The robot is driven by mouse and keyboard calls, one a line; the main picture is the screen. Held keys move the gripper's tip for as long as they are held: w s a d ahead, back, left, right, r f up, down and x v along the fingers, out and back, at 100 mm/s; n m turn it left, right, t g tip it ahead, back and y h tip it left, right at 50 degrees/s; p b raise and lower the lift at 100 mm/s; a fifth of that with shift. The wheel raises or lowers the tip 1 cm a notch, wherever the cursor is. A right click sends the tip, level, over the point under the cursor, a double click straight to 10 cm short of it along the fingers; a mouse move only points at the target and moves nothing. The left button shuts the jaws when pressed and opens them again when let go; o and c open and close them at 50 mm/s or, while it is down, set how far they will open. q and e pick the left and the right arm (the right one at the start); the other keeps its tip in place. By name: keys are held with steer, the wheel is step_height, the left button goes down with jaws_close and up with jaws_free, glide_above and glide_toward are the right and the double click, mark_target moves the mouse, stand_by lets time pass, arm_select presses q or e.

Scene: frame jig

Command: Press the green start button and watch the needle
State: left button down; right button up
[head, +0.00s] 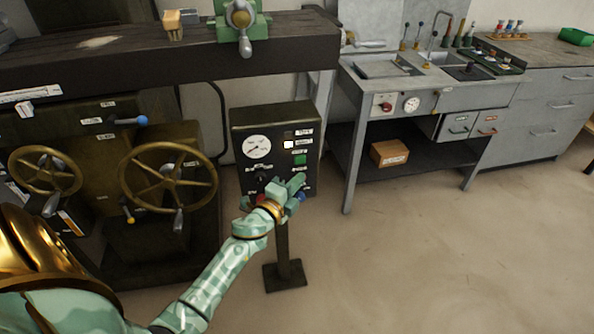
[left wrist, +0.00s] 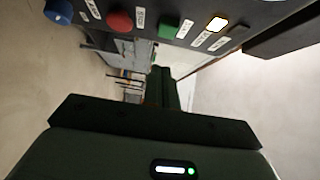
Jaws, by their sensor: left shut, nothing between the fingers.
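A dark control box (head: 240,124) stands on a post. Its round white gauge (head: 257,147) is at upper left; the needle is too small to read surely. The green button (head: 300,159) is on the panel's right side, below a lit pale lamp (head: 288,144). My left gripper (head: 293,185) is shut and empty, in front of the panel's lower right, below the green button. In the left wrist view the green button (left wrist: 168,26) sits between a red button (left wrist: 119,21) and the lit lamp (left wrist: 216,23). The fingers (left wrist: 160,80) appear apart from it. My right gripper is out of view.
Left of the box is a machine with brass handwheels (head: 168,177). A dark beam (head: 130,52) with a green vice (head: 240,22) runs above. A grey workbench (head: 365,110) stands at right, with a cardboard box (head: 389,153) on its shelf. The floor at front right is clear.

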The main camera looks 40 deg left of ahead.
mark_target(304, 161)
arm_select(q)
steer(key=shift+w+a+b, duration=0.25)
steer(key=shift+w+a, duration=0.55)
steer(key=shift+w, duration=0.15)
steer(key=shift+w+a+b, duration=0.2)
steer(key=shift+w+a, duration=0.55)
steer(key=shift+w, duration=0.2)
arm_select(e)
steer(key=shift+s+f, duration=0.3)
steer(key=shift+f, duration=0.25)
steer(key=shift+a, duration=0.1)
